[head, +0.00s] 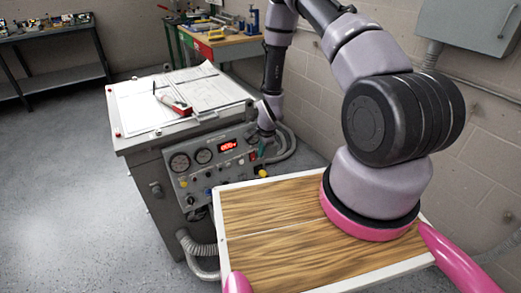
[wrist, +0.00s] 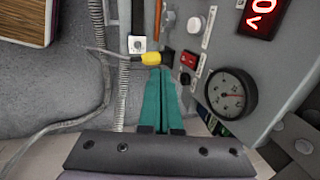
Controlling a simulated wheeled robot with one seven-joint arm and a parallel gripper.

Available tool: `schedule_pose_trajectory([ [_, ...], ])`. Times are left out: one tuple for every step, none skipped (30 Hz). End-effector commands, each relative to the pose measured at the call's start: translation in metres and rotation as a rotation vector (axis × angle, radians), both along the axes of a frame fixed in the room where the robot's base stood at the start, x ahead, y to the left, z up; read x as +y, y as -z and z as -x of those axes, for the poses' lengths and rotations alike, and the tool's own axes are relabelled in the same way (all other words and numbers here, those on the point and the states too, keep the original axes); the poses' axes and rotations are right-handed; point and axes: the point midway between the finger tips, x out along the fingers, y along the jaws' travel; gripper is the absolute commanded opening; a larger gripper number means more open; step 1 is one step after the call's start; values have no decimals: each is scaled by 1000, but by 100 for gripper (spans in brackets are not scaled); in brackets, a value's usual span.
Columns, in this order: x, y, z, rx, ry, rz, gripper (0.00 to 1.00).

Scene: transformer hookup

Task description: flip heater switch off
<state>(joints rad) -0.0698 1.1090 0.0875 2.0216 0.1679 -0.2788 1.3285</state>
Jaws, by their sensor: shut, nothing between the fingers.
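The grey control panel (head: 205,165) is on the front of the cabinet in the head view, with gauges, knobs and a red lit display (head: 228,147). My gripper (head: 261,152) is at the panel's right end, partly hard to make out. In the wrist view its teal fingers (wrist: 159,72) are shut and empty, with tips close to the panel face. A red switch (wrist: 188,60) on a white plate is just right of the fingertips, with a small black switch below it. I cannot read which switch is the heater's, or tell whether the fingertips touch anything.
A yellow plug (wrist: 151,58) with a grey cable is just left of the fingertips. A round gauge (wrist: 231,93) is to the right. Papers and a red-handled tool (head: 173,104) lie on the cabinet top. My wooden-topped base is in front of the cabinet.

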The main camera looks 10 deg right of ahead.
Motion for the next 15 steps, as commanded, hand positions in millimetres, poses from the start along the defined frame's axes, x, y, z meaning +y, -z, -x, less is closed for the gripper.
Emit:
schedule_pose_trajectory([
  [1,13,-2,2,-3,0,0],
  [2,19,-3,2,-3,1,0],
  [2,28,-6,2,-2,1,0],
  [2,34,-8,2,-1,1,0],
  [3,41,-9,2,-2,1,0],
  [3,49,-11,0,-3,2,0],
  [4,55,-13,2,-2,1,0],
  [4,60,-14,1,-1,1,0],
  [6,65,-18,0,-2,0,0],
  [8,65,-25,-3,-3,0,0],
  [10,65,-30,-4,-4,0,0],
  [12,67,-35,-3,-2,0,0],
  [12,68,-38,-2,-2,1,0],
  [13,69,-41,-2,-2,1,0],
  [14,70,-44,-1,-2,0,0],
])
